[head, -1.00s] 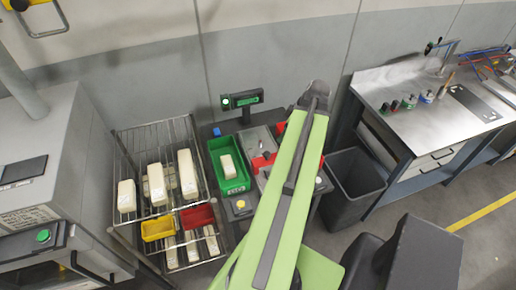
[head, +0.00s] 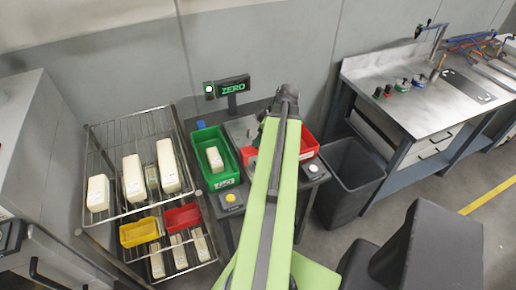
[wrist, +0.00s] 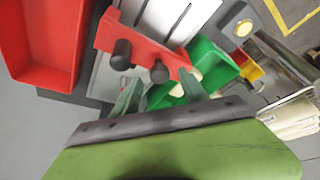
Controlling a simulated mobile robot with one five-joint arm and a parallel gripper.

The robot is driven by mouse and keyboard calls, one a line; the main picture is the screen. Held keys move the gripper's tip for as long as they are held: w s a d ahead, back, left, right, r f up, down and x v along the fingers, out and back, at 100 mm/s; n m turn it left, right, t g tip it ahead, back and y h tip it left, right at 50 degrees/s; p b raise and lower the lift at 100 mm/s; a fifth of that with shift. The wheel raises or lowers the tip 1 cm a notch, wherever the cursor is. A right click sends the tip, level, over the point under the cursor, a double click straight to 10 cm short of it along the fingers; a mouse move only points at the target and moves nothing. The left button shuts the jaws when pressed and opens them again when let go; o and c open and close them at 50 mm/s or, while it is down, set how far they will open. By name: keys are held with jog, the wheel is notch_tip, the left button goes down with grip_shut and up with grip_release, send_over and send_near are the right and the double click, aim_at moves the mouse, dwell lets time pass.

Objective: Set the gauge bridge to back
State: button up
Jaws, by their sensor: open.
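The gauge bridge (wrist: 140,48) is a red bar with two black knobs, lying across a pale grey gauge bed (wrist: 172,16) in the wrist view. In the head view only its left end (head: 247,155) shows; my green arm hides the rest. My gripper (wrist: 160,88) is open, its two grey-green fingers just short of the knobs in the picture, with nothing between them. I cannot tell whether a finger touches the bridge. In the head view my arm hides the fingers.
A display (head: 233,86) reads ZERO behind the gauge. A green bin (head: 228,176) with a pale block stands left of it, a red bin (head: 308,147) right. A wire rack (head: 98,216) with pale blocks stands at left, a dark waste bin (head: 352,176) and workbench (head: 400,66) at right.

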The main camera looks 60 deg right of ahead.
jog(key=shift+b+x, duration=0.5)
jog(key=shift+x, duration=0.6)
jog(key=shift+c, duration=0.2)
grip_shut()
dwell(0.4)
